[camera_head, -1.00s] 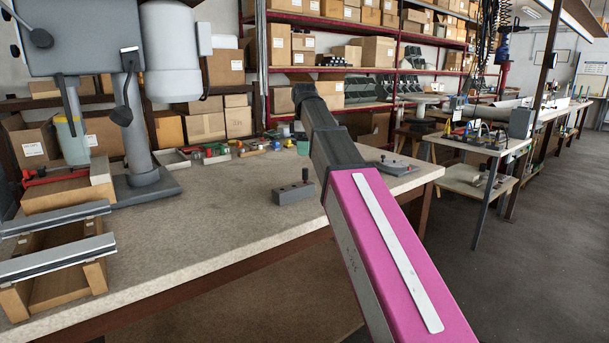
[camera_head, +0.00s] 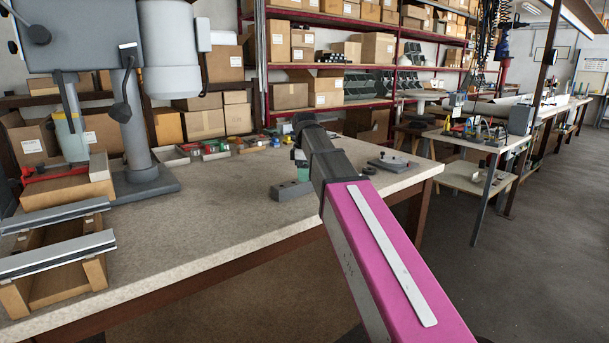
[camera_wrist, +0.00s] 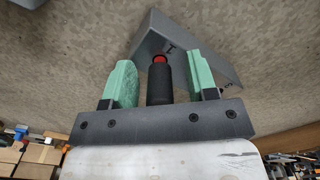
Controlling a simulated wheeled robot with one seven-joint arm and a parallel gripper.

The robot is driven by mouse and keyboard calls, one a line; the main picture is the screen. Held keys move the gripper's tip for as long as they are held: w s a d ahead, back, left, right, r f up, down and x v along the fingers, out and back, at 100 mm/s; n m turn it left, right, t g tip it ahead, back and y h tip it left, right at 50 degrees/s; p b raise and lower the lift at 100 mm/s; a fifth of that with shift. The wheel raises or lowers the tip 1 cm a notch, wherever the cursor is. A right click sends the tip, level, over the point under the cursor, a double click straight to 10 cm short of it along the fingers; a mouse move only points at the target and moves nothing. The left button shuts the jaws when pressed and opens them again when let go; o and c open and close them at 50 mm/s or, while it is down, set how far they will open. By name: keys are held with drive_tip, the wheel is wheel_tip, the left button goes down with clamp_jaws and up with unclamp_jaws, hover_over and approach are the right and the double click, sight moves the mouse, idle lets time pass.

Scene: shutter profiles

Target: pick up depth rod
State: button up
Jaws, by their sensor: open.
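The depth rod (camera_wrist: 159,84) shows in the wrist view as a black cylinder with a red band at its far end. It stands at a grey block (camera_wrist: 205,50), which also shows on the bench in the head view (camera_head: 288,192). My gripper (camera_wrist: 160,66) is open, with its green fingers on either side of the rod and a visible gap on each side. In the head view my gripper (camera_head: 301,166) is down at the block, and my arm hides part of it. The rod cannot be made out there.
A flat grey fixture (camera_head: 393,163) lies on the workbench (camera_head: 200,225) to the right, with a small dark ring (camera_head: 369,170) near it. Small coloured parts in trays (camera_head: 215,150) line the back. A drill press (camera_head: 135,140) stands at left. The middle bench is clear.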

clamp_jaws()
drive_tip(key=shift+r, duration=0.1)
drive_tip(key=shift+r, duration=0.5)
wheel_tip(320, 180, up, 3)
drive_tip(key=shift+a+r, duration=0.1)
drive_tip(key=shift+a, duration=0.05)
drive_tip(key=s+a+r, duration=0.2)
drive_tip(key=a+r, duration=0.4)
drive_tip(key=a, duration=0.5)
drive_tip(key=d+f, duration=0.2)
drive_tip(key=d, duration=0.5)
drive_tip(key=shift+s+d+f, duration=0.15)
drive_tip(key=shift+s+f, duration=0.1)
drive_tip(key=shift+s, duration=0.1)
